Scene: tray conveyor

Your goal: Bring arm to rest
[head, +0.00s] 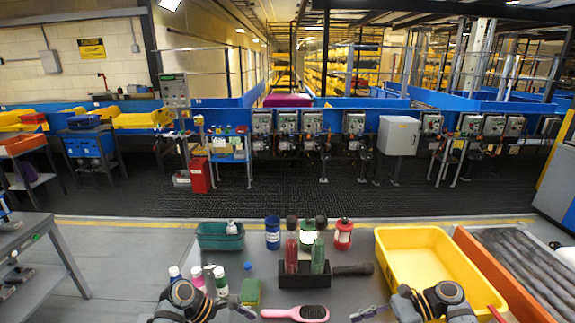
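My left arm comes in at the bottom edge, and its gripper (243,311) points right, beside the pink hairbrush (296,313). My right arm comes in at the bottom right, and its gripper (369,313) points left, between the brush and the yellow tray (427,246). Both grippers are small and partly cut off by the frame, so I cannot tell whether their fingers are apart. I see nothing held up by either one. The yellow tray looks empty.
A dark caddy (303,281) holds a red and a green bottle. Behind it stand a blue jar (272,232), a green-white jar (308,234) and a red jar (343,233). A green bin (220,243), several bottles and a green sponge (250,292) are left. Rollers (525,262) lie right.

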